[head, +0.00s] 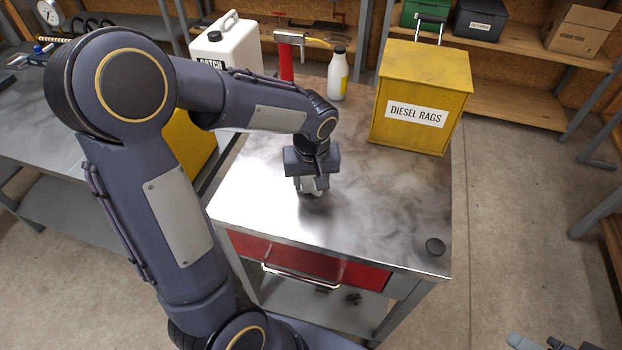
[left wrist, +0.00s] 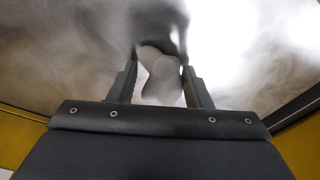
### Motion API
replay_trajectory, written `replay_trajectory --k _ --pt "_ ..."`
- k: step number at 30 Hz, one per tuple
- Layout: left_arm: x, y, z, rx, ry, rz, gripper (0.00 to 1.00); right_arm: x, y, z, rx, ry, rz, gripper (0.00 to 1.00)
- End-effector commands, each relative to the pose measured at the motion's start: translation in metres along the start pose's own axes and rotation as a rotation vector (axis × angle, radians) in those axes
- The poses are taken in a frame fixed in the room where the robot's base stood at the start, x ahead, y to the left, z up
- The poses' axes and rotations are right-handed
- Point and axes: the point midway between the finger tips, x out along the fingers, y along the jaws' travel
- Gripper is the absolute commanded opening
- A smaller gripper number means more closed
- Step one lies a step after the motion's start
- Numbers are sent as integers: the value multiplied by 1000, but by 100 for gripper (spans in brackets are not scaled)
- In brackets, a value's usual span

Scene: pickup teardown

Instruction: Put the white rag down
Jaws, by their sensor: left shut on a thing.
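My left gripper (head: 312,184) points down over the middle of the metal-topped bench (head: 370,210). It is shut on the white rag (head: 311,191), a small pale bundle that shows just below the fingers. In the left wrist view the rag (left wrist: 162,78) sits between the two fingers, with the blurry, shiny bench top behind it. The rag is at or very near the top; I cannot tell if it touches. Only a small grey part, probably of my right gripper (head: 540,343), shows at the bottom right edge, and its jaws cannot be made out.
A yellow box labelled DIESEL RAGS (head: 420,95) stands at the bench's back right. A white bottle (head: 338,75), a red stand (head: 287,60) and a white jug (head: 228,48) are at the back. The bench between is clear.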

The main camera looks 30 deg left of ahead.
Motion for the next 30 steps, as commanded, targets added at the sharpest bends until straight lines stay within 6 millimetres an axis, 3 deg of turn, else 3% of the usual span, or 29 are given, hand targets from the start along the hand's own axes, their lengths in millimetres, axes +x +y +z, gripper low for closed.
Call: replay_trajectory --k 11,12,16,25,30 --pt "6 0 1 -1 0 1 26 4 2 2 0 0 0 36" --pt "3 0 0 -1 0 1 50 3 1 1 0 0 0 36" --pt "3 0 1 -1 0 0 66 2 1 1 0 0 0 36" --pt "1 0 0 -1 0 0 66 1 0 0 0 0 0 36" --pt "-16 1 -1 -1 4 4 66 -1 0 0 0 0 0 36"
